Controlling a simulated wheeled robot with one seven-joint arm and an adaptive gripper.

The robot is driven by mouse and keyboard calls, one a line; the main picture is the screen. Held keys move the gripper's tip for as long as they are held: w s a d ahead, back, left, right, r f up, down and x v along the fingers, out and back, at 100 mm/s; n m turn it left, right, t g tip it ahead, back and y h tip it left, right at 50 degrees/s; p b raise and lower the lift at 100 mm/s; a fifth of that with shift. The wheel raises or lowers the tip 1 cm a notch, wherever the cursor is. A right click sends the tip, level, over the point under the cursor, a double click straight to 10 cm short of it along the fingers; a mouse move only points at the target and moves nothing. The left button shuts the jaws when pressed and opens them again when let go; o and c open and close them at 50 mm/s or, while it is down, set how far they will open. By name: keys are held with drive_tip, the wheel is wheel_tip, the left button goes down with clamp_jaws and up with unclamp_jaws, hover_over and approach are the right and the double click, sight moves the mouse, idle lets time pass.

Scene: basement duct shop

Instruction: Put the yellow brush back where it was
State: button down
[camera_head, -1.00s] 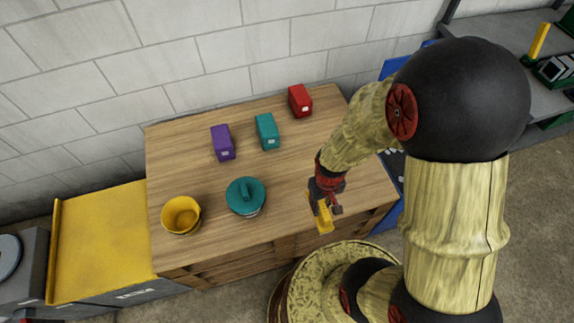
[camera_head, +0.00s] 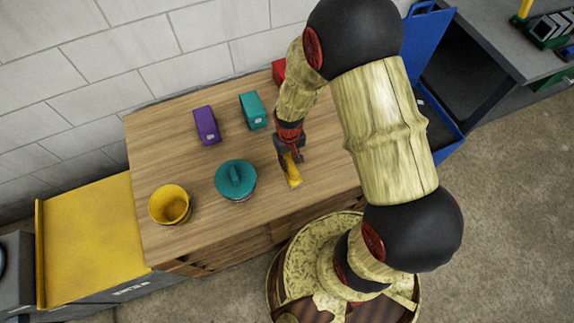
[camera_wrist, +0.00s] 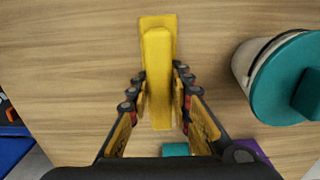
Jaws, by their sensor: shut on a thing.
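My gripper (camera_head: 290,157) is shut on the yellow brush (camera_head: 292,174) and holds it over the wooden worktop (camera_head: 230,250), right of the teal lidded pot. In the wrist view the yellow brush (camera_wrist: 158,70) lies between the two fingers of my gripper (camera_wrist: 160,82). Its far end points to the top of that picture. Whether the brush touches the wood or hangs just above it, I cannot tell.
A teal-lidded pot (camera_head: 236,180) and a yellow pot (camera_head: 170,204) stand left of my gripper. Purple (camera_head: 206,125), teal (camera_head: 253,110) and red (camera_head: 279,72) boxes stand towards the back. The red one is partly hidden by my arm. Bare wood surrounds the brush.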

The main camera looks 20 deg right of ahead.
drive_tip(key=shift+w+f, duration=0.3)
drive_tip(key=shift+f, duration=0.05)
drive_tip(key=shift+w+a+f+b, duration=0.15)
drive_tip(key=shift+f+b, duration=0.5)
drive_tip(key=shift+f, duration=1.1)
drive_tip(key=shift+f, duration=0.2)
drive_tip(key=c, duration=1.6)
unclamp_jaws()
